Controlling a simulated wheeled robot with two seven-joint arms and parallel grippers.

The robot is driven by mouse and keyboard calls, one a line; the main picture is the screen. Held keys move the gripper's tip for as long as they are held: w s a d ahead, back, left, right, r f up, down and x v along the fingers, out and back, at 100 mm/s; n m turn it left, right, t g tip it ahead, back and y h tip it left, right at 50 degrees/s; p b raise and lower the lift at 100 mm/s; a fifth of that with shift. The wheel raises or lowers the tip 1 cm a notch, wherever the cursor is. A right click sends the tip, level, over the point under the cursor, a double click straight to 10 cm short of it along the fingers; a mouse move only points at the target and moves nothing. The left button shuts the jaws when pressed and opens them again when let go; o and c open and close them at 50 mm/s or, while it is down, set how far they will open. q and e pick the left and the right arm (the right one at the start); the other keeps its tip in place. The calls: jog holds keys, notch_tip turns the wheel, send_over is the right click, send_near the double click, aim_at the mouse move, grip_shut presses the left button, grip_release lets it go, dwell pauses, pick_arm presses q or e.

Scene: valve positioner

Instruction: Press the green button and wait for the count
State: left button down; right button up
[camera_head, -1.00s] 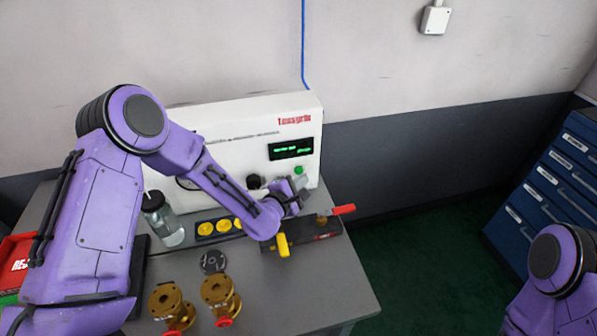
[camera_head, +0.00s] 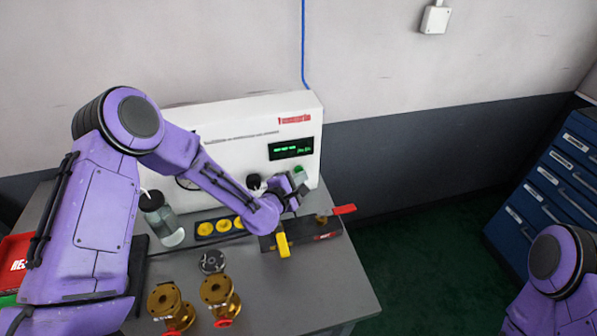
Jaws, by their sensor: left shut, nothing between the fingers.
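The green button (camera_head: 298,170) is on the front of the white test machine (camera_head: 225,120), below its dark display (camera_head: 290,150) with green lit characters. The characters are too small to read. My left gripper (camera_head: 299,180) is shut and empty, its tip at or just below the button and partly covering it. I cannot tell whether it touches the button. A black knob (camera_head: 254,182) is just left of the gripper. My right arm shows at the lower right, but its gripper is out of view.
A dark fixture with a red lever (camera_head: 344,210) and a yellow handle (camera_head: 282,245) lies below the left gripper. Brass valve bodies (camera_head: 217,291), a tray of yellow discs (camera_head: 205,228) and a bottle (camera_head: 160,217) stand on the grey table (camera_head: 335,285). A blue cabinet (camera_head: 550,190) is at right.

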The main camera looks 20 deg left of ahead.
pick_arm(q)
jog(key=shift+w+a, duration=0.15)
jog(key=shift+w, duration=0.1)
jog(key=shift+s, duration=0.1)
dwell(0.5)
jog(key=shift+s+d, duration=0.45)
jog(key=shift+s, duration=0.2)
jog(key=shift+s+d, duration=0.7)
jog(key=shift+s, duration=0.35)
jog(key=shift+s+d, duration=0.7)
jog(key=shift+s, duration=0.3)
